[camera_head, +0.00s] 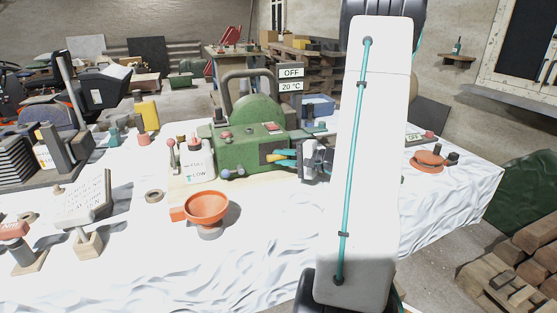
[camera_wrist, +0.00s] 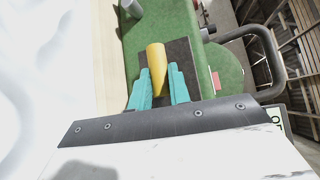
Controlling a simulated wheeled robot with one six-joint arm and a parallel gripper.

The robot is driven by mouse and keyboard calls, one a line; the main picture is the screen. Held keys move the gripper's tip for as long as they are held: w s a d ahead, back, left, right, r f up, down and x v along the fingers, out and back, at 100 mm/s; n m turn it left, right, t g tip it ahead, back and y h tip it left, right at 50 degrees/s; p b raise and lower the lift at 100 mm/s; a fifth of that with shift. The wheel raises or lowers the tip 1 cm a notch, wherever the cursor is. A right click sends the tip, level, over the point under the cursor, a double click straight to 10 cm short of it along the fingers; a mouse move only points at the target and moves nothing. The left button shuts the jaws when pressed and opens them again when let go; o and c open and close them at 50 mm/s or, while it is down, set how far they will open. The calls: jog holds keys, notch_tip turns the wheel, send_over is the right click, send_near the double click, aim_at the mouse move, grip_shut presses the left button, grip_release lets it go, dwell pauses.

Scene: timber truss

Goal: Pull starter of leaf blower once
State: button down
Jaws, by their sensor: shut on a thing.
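The leaf blower (camera_head: 228,148) is a green machine with a large grey loop handle, standing on the white-covered table. Its green body also fills the upper part of the wrist view (camera_wrist: 208,80). A yellow starter grip (camera_wrist: 156,56) sits in front of a dark plate on the body. My gripper (camera_wrist: 158,86) has two teal fingers, one on each side of the yellow grip, shut on it. In the head view my gripper (camera_head: 280,156) is at the right side of the machine's front. The grip is close to the dark plate; no cord is visible.
An orange bowl (camera_head: 207,207) stands in front of the machine, beside a white bottle (camera_head: 195,160). An orange round object (camera_head: 428,161) lies at the right. The table's front right is mostly clear.

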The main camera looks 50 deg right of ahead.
jog(key=c, duration=1.1)
grip_release()
jog(key=shift+d, duration=0.2)
jog(key=shift+o, duration=0.5)
jog(key=shift+a, duration=0.1)
jog(key=shift+v, duration=2.95)
